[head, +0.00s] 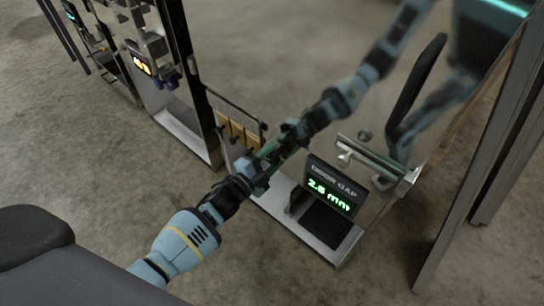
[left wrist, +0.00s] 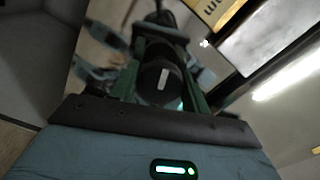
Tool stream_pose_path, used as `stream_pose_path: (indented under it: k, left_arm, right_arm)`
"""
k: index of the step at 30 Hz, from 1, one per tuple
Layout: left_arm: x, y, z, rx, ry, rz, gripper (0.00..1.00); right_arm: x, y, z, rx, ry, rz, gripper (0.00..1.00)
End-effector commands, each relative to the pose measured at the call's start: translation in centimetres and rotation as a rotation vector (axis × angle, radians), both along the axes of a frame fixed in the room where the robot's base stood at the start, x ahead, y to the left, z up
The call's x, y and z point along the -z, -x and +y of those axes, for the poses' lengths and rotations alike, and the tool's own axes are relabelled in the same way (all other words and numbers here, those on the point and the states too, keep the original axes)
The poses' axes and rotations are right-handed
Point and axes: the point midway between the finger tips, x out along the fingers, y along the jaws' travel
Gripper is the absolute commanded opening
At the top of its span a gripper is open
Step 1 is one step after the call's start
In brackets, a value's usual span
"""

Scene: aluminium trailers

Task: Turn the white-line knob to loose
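The black knob (left wrist: 152,89) with a short white line on its face shows in the left wrist view. The line stands nearly upright there, its top tilted slightly to the right. My left gripper (left wrist: 161,84) has one finger on each side of the knob. The knob nearly fills the space between them, and I cannot tell whether they press on it. In the head view my left gripper (head: 268,168) reaches to the shiny metal panel and hides the knob. My right gripper is in neither view.
A display (head: 333,187) reads "DOOR GAP 2.6 mm" beside the gripper. A metal handle (head: 368,158) sticks out to its right. The mirror-like panel (head: 300,55) reflects my arm. Small brass-coloured blocks (head: 238,131) sit left of the gripper. Concrete floor (head: 100,160) is clear at left.

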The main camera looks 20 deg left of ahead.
Motion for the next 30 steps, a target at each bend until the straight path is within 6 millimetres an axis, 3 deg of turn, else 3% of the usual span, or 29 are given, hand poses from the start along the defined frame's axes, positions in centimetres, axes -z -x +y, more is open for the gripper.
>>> stream_pose_path:
  k: [5,14,30]
  left_arm:
    - [0.1,0.0,0.0,0.0,-0.001,0.001,0.67]
    - [0.0,0.2,0.1,-0.001,-0.001,0.001,0.67]
    - [0.0,6.8,2.5,-0.001,-0.001,0.0,0.67]
  right_arm:
    - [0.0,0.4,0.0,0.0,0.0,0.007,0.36]
    - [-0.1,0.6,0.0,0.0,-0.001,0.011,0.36]
    - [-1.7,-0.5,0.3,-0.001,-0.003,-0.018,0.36]
